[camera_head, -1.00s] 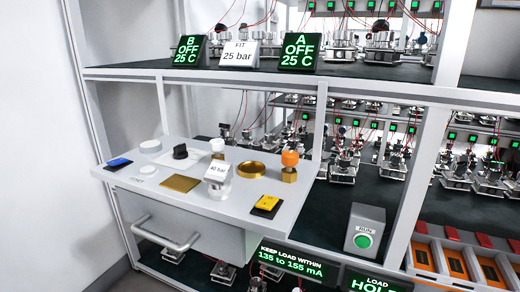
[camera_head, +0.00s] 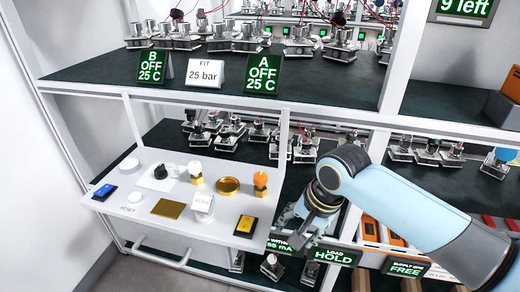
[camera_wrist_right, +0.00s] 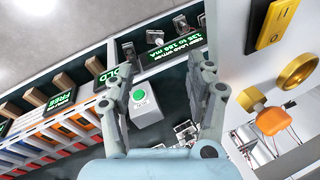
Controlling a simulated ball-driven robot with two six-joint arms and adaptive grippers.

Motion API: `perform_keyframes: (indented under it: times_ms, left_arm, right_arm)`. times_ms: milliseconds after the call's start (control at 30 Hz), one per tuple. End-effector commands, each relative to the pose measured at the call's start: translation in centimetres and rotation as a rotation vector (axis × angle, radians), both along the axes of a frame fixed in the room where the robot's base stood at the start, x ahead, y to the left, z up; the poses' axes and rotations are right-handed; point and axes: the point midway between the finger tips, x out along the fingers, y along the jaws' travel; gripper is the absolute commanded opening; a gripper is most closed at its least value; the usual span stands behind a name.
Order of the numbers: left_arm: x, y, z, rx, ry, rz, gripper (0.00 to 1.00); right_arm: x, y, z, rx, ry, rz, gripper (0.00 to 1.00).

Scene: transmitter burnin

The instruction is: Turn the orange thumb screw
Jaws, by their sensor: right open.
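The orange thumb screw (camera_head: 260,180) stands upright on a brass fitting near the right back of the white bench panel (camera_head: 150,222). It also shows at the right of the right wrist view (camera_wrist_right: 272,121), beside the brass ring. My right gripper (camera_head: 287,222) is open and empty, in front of and to the right of the panel, apart from the screw. In the right wrist view its two fingers (camera_wrist_right: 161,60) are spread, with nothing between them but the background. My left gripper is not in view.
A RUN box with a green button (camera_wrist_right: 140,95) stands beyond the fingers. Shelf posts flank the panel.

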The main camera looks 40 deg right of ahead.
Motion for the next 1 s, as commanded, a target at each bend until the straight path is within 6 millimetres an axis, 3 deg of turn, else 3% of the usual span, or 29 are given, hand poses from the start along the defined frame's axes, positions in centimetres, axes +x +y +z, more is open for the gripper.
perform_keyframes:
  times_ms: [33, 100, 233, 600, 733, 867, 1000]
  left_arm:
    - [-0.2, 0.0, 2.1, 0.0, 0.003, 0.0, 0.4]
    - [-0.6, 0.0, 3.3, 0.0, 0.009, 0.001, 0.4]
    - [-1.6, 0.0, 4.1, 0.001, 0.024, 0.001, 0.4]
    - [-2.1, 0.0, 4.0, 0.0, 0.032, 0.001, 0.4]
    - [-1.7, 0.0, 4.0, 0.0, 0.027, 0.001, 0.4]
    - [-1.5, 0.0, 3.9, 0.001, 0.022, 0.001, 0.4]
    - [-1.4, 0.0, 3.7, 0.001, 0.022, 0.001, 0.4]
  right_arm:
    - [0.9, 0.4, 5.0, 0.031, -0.011, -0.055, 0.55]
    - [1.5, 1.0, 9.3, 0.082, -0.004, -0.151, 0.55]
    - [2.9, 1.1, 13.3, 0.173, 0.027, -0.355, 0.55]
    - [9.0, -1.7, 16.5, 0.449, 0.155, -1.041, 0.55]
    - [10.1, -2.2, 17.0, 0.501, 0.187, -1.174, 0.55]
    - [10.6, -2.0, 16.1, 0.515, 0.198, -1.208, 0.55]
    - [11.3, -1.3, 13.8, 0.515, 0.198, -1.208, 0.55]
